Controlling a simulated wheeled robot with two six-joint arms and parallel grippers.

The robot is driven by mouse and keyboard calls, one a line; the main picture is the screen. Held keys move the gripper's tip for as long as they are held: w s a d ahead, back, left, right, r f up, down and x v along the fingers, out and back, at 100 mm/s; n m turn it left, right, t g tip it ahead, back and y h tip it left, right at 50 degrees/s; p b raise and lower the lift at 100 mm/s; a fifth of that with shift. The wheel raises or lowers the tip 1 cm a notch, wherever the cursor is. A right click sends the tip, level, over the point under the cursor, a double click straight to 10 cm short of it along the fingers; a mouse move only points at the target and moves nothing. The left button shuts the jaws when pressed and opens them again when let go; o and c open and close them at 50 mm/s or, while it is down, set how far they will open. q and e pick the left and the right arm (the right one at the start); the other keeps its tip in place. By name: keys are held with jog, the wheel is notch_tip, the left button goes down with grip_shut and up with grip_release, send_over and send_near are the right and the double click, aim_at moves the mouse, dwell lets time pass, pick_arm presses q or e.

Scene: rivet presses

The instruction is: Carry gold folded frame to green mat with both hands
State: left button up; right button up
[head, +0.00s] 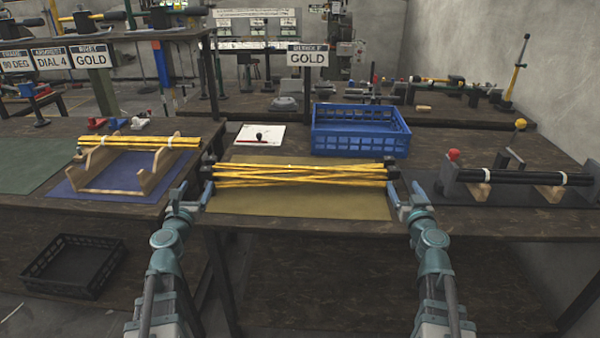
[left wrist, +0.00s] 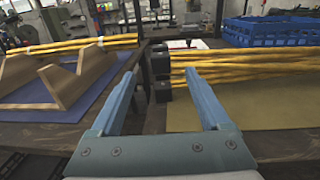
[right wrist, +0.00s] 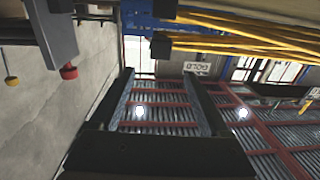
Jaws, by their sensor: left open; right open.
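The gold folded frame (head: 300,176), a bundle of crossing yellow bars with black end caps, lies across the olive mat (head: 300,207) on the middle bench. The green mat (head: 30,165) is at the far left, partly cut off. My left gripper (head: 207,188) is open at the frame's left end; in the left wrist view its open fingers (left wrist: 158,80) point toward the black end caps (left wrist: 160,90). My right gripper (head: 398,190) is open near the frame's right end; in the right wrist view its fingers (right wrist: 160,78) are empty, with the frame (right wrist: 235,35) above them.
A second yellow bundle (head: 150,142) rests on a wooden cradle (head: 115,178) on a blue mat (head: 140,165). A blue crate (head: 360,140) stands behind the frame. A press with black bars (head: 515,178) is at right. A white board (head: 260,137) lies behind.

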aim_at(208, 162)
pick_arm(q)
jog(key=shift+w, duration=0.1)
pick_arm(e)
jog(key=shift+w, duration=0.1)
pick_arm(q)
jog(key=w, duration=1.3)
jog(key=shift+w, duration=0.3)
pick_arm(e)
jog(key=w, duration=1.3)
jog(key=shift+w, duration=0.3)
pick_arm(q)
grip_shut()
pick_arm(e)
grip_shut()
